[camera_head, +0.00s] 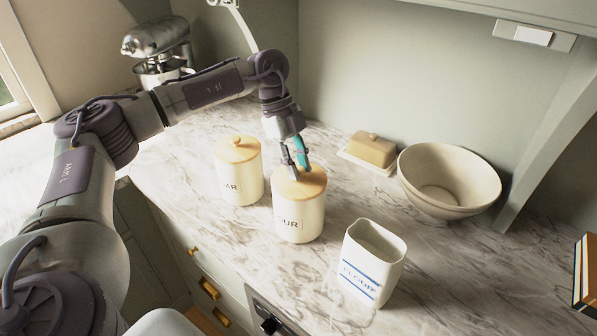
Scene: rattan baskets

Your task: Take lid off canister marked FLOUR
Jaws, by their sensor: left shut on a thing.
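A cream canister (299,222) stands upright on the marble counter, with dark letters ending in "UR"; the rest of the word is not readable. Its round wooden lid (312,188) sits on top. My left gripper (297,174) points down at the middle of this lid and is shut on the lid's knob, which the fingers hide. I cannot tell any gap between lid and canister rim. My right gripper is not in view.
A similar lidded canister (239,180) ending in "AR" stands close left. An open white container (372,265) with blue stripes and blue lettering stands front right. A butter dish (372,150), a large bowl (449,180) and a stand mixer (158,45) stand behind.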

